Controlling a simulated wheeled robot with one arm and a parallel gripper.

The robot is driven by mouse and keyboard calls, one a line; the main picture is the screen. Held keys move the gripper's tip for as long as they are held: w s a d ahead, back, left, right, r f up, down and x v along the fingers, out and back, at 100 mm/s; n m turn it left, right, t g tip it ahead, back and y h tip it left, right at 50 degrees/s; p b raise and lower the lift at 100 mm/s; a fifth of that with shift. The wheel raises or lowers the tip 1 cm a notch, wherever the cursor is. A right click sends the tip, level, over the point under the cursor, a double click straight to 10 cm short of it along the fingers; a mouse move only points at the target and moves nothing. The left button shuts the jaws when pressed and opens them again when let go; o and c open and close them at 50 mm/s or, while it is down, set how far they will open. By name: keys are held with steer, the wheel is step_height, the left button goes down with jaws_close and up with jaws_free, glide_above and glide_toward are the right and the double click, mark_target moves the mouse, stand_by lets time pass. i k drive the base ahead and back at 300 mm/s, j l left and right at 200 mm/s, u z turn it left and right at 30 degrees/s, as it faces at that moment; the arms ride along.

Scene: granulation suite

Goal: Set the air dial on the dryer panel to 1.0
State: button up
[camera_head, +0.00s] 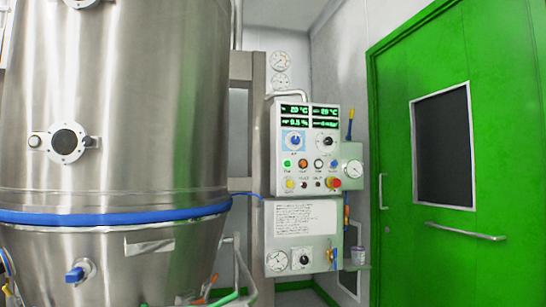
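The dryer panel (284,165) is a pale box on a metal post, right of the large steel dryer vessel (130,120). It carries green digital displays (308,116) at the top. Below them are a blue dial (294,139) on the left and a dark dial (327,141) on the right. Their labels and settings are too small to read, so I cannot tell from lettering which is the air dial. Rows of small coloured buttons and a red knob (334,183) on yellow sit lower. My gripper is not in view.
A lower box (300,218) with a label plate, a gauge (277,261) and another dial (301,257) hangs below the panel. A round gauge (352,169) is at the panel's right. A green door (395,150) with a handle and bar stands at the right.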

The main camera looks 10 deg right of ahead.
mark_target(295, 139)
steer(key=i+l, duration=0.2)
steer(key=l, duration=0.15)
steer(key=i+l, duration=0.2)
steer(key=l, duration=0.2)
steer(key=i+l, duration=0.2)
steer(key=l, duration=0.15)
steer(key=i+l+u, duration=0.1)
steer(key=l, duration=0.3)
steer(key=i+l, duration=0.3)
steer(key=l, duration=0.1)
